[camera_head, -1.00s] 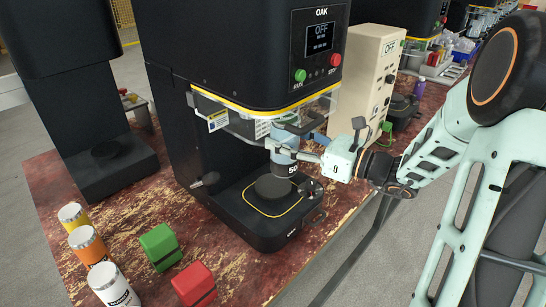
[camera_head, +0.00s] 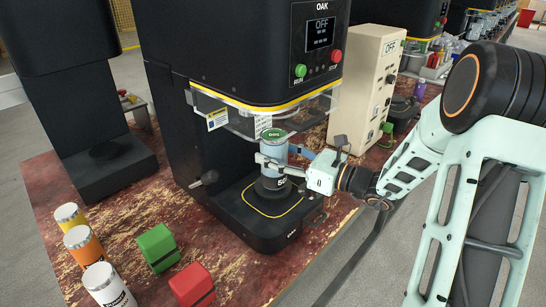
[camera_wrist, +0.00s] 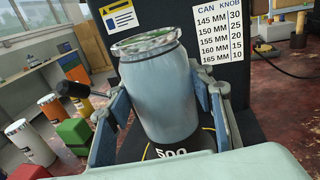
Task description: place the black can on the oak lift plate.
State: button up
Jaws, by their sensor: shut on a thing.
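My gripper (camera_head: 276,164) is shut on the can from the right side. In the wrist view the can (camera_wrist: 160,95) sits between both fingers.
The OAK machine (camera_head: 230,50) rises behind, with a clear guard (camera_head: 310,108) just above the can. A side lever (camera_head: 206,179) is left of the plate. Yellow, orange and white cans (camera_head: 104,285), a green block (camera_head: 158,248) and a red block (camera_head: 192,285) stand front left.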

jog(key=shift+w+a+f, duration=0.15)
jog(key=shift+a+f, duration=0.05)
jog(key=shift+f, duration=0.1)
jog(key=shift+f, duration=0.2)
jog(key=o, duration=1.7)
jog(key=shift+r, duration=0.1)
jog(key=shift+d, duration=0.3)
jog(key=p+v, duration=0.1)
jog(key=v, duration=1)
jog(key=shift+s+d, duration=0.15)
jog(key=shift+s, duration=0.15)
